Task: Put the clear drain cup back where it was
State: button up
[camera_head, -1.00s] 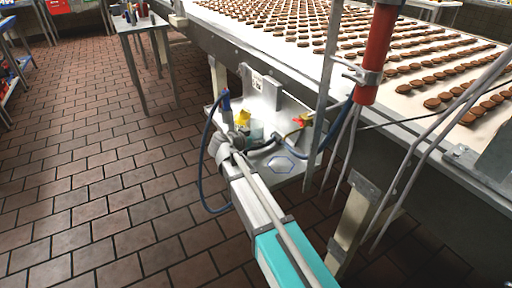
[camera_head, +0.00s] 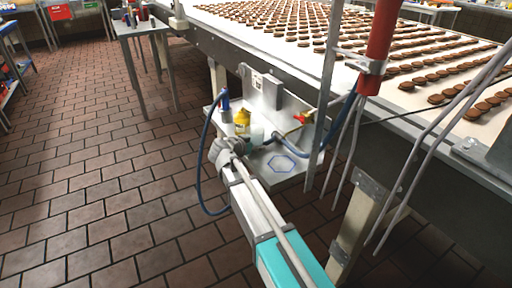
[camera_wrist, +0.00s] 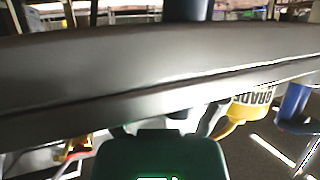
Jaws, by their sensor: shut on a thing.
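The clear drain cup (camera_head: 257,134) is a small, pale greenish, see-through shape in the head view, right of a yellow container (camera_head: 242,120) on a grey metal shelf. My gripper (camera_head: 248,145) is low over the shelf at the cup and shut on it. The arm hides part of the cup's lower side, and I cannot tell whether its base touches the shelf. A blue hexagon outline (camera_head: 282,164) on the shelf is empty, to the right of my gripper. The wrist view is mostly blocked by a wide grey bar (camera_wrist: 150,65), and the cup is not clear there.
A blue-topped bottle (camera_head: 224,103) with a looping blue hose stands left of the yellow container, which also shows in the wrist view (camera_wrist: 252,106). A red-handled valve (camera_head: 303,117) and an upright post (camera_head: 325,95) are on the right. The conveyor (camera_head: 290,35) is above.

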jog(key=shift+f, duration=0.15)
jog(key=o, duration=1)
jog(key=shift+c, duration=0.2)
jog(key=shift+r, duration=0.2)
jog(key=shift+s+a+r, duration=0.1)
jog(key=shift+s+r, duration=0.05)
jog(key=p+v, duration=0.4)
jog(key=v, duration=0.7)
jog(key=shift+s+a+p, duration=0.2)
jog(key=shift+s+p, duration=0.05)
jog(key=shift+p, duration=0.05)
jog(key=shift+s, duration=0.1)
